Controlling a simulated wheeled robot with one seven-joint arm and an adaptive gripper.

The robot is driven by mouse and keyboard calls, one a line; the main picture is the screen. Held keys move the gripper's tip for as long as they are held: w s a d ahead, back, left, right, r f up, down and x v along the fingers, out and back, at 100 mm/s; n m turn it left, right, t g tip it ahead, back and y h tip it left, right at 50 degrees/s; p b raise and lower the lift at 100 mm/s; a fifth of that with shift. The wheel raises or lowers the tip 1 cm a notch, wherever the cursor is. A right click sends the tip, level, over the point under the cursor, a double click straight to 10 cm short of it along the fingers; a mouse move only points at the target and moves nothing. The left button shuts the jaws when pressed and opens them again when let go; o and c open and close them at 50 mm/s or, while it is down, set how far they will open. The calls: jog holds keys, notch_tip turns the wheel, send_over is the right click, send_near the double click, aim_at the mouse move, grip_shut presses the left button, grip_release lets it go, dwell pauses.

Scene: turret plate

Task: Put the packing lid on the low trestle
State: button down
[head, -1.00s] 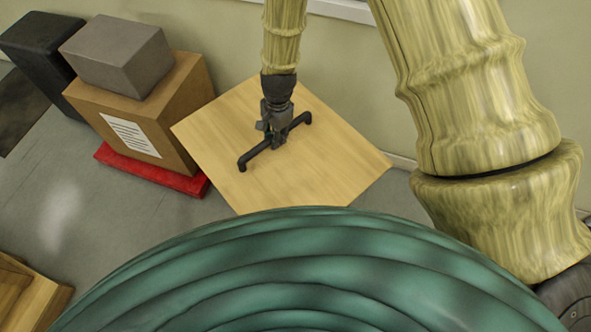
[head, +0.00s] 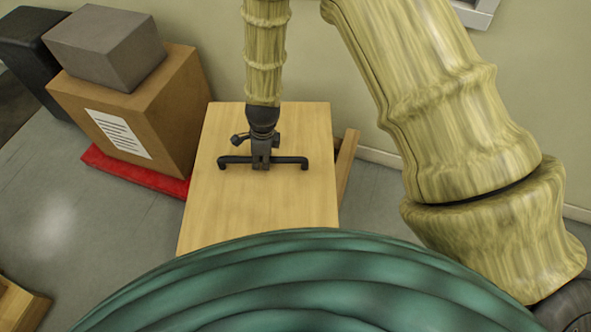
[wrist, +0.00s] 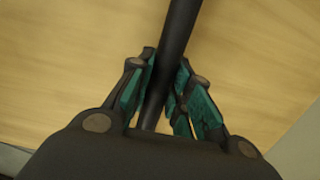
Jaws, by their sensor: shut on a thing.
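The packing lid is a flat pale wooden board (head: 255,205) with a dark bar handle (head: 290,160) across its top. My gripper (head: 261,163) is shut on the middle of that handle. In the wrist view the gripper (wrist: 162,85) has its green-padded fingers on both sides of the dark bar, with the board behind. A strip of wood (head: 347,165) shows past the lid's right edge, lower than the board. It looks like part of the low trestle; the rest is hidden under the lid. I cannot tell the gap between them.
At left, a cardboard box (head: 165,110) with a grey block (head: 105,47) on top stands on a red base (head: 135,172), close to the lid. A black case (head: 30,45) is behind. Another wooden piece (head: 18,305) is at bottom left. The wall is close behind.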

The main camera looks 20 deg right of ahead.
aim_at(297, 143)
jog(key=f+m+b, duration=0.1)
jog(key=f, duration=0.1)
jog(key=a+f+m+b, duration=0.1)
jog(key=f+b, duration=0.1)
jog(key=f+m+b, duration=0.1)
jog(key=f, duration=0.1)
jog(key=shift+a, duration=0.3)
jog(key=shift+f+m+b, duration=0.2)
jog(key=shift+m+b, duration=0.1)
jog(key=w+d, duration=0.2)
jog(key=d, duration=0.2)
jog(key=w+d+f+b, duration=0.1)
jog(key=w+d, duration=0.1)
jog(key=d, duration=0.3)
jog(key=w+d+b, duration=0.1)
jog(key=w+d, duration=0.2)
jog(key=d, duration=0.2)
jog(key=shift+w+d+f, duration=0.1)
jog(key=shift+d+f, duration=0.05)
jog(key=shift+f, duration=0.1)
jog(key=shift+f+b, duration=0.75)
jog(key=shift+f, duration=1)
jog(key=c, duration=1.7)
grip_release()
jog(key=shift+f, duration=0.15)
jog(key=o, duration=0.4)
